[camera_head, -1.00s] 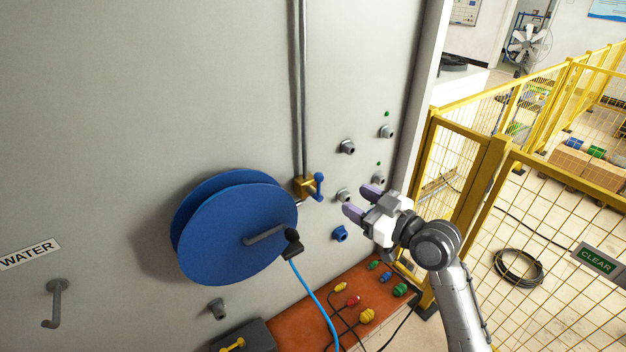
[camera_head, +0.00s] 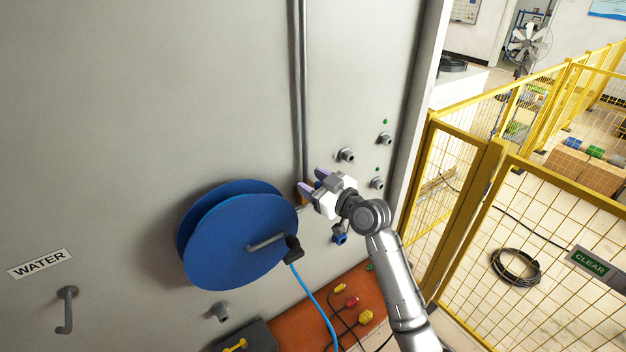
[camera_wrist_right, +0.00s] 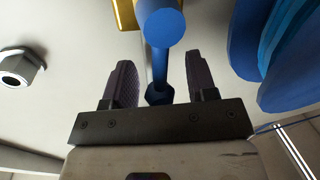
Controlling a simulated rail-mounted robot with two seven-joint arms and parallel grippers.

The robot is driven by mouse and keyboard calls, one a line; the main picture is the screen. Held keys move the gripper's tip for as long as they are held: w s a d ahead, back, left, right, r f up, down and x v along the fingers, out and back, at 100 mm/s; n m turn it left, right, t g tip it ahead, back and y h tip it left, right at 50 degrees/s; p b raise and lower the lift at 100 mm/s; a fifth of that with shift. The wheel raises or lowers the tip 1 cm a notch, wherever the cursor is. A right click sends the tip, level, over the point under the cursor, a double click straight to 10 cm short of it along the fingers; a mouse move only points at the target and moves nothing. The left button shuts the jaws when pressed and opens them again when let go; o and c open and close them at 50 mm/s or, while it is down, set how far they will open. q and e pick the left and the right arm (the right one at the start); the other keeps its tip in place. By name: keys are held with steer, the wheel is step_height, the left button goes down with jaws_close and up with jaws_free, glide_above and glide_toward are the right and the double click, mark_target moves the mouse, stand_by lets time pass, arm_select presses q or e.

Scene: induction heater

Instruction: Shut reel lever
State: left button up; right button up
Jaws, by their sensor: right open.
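The blue reel lever (camera_wrist_right: 160,45) shows in the right wrist view between the two fingers of my right gripper (camera_wrist_right: 160,85), with a gap on each side. It sits on a brass valve body (camera_wrist_right: 125,12). In the head view, my right gripper (camera_head: 311,188) is open at the valve on the wall and hides most of the lever and brass body. The blue hose reel (camera_head: 240,242) is mounted just left of it and shows at the right of the wrist view (camera_wrist_right: 280,60). My left gripper is not in view.
A vertical grey pipe (camera_head: 303,90) runs down the wall above the valve. Grey wall fittings (camera_head: 345,155) and a blue fitting (camera_head: 340,238) are close to my right arm. A blue hose (camera_head: 316,300) hangs from the reel. A yellow fence (camera_head: 465,215) stands at right.

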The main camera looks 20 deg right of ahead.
steer(key=shift+w+a, duration=0.1)
steer(key=shift+w, duration=0.05)
steer(key=shift+c, duration=0.5)
jaws_close()
